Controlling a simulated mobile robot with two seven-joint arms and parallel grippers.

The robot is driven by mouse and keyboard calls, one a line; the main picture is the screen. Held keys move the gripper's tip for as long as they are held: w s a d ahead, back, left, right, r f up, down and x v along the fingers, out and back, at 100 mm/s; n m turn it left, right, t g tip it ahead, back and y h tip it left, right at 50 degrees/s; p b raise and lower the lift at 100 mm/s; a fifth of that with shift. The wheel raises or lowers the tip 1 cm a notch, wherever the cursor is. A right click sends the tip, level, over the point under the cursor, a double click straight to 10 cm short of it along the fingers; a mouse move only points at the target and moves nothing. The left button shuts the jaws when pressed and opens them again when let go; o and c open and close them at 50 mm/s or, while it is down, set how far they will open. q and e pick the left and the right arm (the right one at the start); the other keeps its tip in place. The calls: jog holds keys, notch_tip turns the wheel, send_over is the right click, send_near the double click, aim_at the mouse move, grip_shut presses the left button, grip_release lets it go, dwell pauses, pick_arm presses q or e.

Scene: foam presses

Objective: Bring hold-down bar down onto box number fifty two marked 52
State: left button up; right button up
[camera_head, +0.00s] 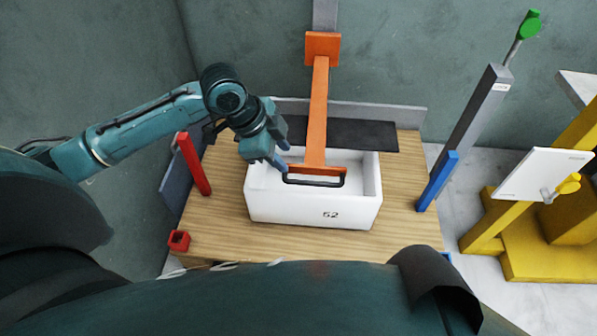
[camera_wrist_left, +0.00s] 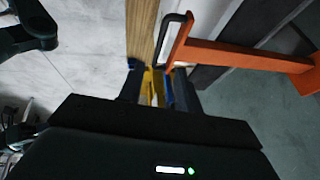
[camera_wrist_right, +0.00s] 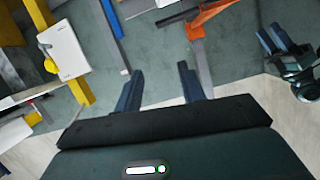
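The white box marked 52 (camera_head: 290,208) sits on the wooden table, open at the top. The orange hold-down bar (camera_head: 316,115) reaches forward from a grey post, its orange crosspiece and black handle (camera_head: 313,182) over the box opening; I cannot tell whether it touches the box. My left gripper (camera_head: 282,146) is open and empty beside the left end of the crosspiece. In the left wrist view the bar (camera_wrist_left: 245,56) and handle (camera_wrist_left: 166,36) lie just beyond the fingers. My right gripper (camera_wrist_right: 160,87) is open and empty, and outside the head view.
A red post (camera_head: 194,164) and small red square socket (camera_head: 179,240) stand at the table's left. A blue post (camera_head: 437,181) and grey lever with green knob (camera_head: 529,25) stand right. A yellow frame with white panel (camera_head: 538,174) is further right. The table's front (camera_head: 405,232) is clear.

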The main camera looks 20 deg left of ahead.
aim_at(306, 182)
pick_arm(q)
jog(key=b+x, duration=0.2)
jog(key=x, duration=1)
jog(key=shift+r, duration=0.1)
jog(key=shift+a, duration=0.1)
grip_shut()
